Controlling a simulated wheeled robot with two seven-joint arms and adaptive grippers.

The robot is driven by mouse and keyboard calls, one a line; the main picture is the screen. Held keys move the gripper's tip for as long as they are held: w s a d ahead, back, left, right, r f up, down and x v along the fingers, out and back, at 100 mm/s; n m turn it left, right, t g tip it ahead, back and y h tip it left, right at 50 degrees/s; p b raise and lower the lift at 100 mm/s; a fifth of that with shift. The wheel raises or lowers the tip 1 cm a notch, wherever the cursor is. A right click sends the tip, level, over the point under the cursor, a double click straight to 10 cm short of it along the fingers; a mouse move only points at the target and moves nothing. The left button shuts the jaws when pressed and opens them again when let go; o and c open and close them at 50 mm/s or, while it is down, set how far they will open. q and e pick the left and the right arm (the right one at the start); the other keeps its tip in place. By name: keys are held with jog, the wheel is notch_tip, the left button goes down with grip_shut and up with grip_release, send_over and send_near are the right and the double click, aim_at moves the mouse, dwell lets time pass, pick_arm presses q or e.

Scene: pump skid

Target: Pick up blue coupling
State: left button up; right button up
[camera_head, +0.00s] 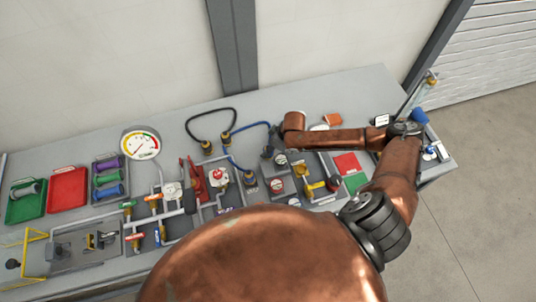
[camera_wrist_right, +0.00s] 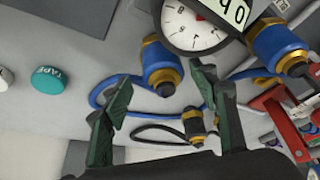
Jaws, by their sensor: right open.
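Several blue coupling bodies with brass collars and dark tips show in the right wrist view. One blue coupling (camera_wrist_right: 160,66) stands at the top centre, beyond and between my fingertips. Another coupling (camera_wrist_right: 281,47) is at the upper right, and a third (camera_wrist_right: 194,125) is farther off at the bottom centre. In the head view a blue coupling (camera_head: 250,178) stands on the bench beside the blue hose. My right gripper (camera_wrist_right: 160,85) is open and empty, with its green-padded fingers apart. In the head view it is over the middle of the bench, mostly hidden by its wrist. My left gripper is not in view.
A round gauge (camera_wrist_right: 194,24) sits close beside the nearest coupling. Blue hose (camera_head: 252,127) and black hose (camera_head: 209,112) loop over the bench. Red tray (camera_head: 67,190) and green tray (camera_head: 26,202) lie far left.

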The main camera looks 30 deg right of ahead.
jog(key=x, duration=0.3)
jog(key=p+x, duration=0.1)
jog(key=x, duration=0.1)
jog(key=shift+a+f, duration=0.3)
jog(key=shift+f, duration=0.1)
jog(key=shift+c, duration=0.3)
jog(key=c, duration=1.4)
notch_tip(320, 180, up, 10)
jog(key=shift+r+b, duration=0.1)
jog(key=shift+b, duration=0.4)
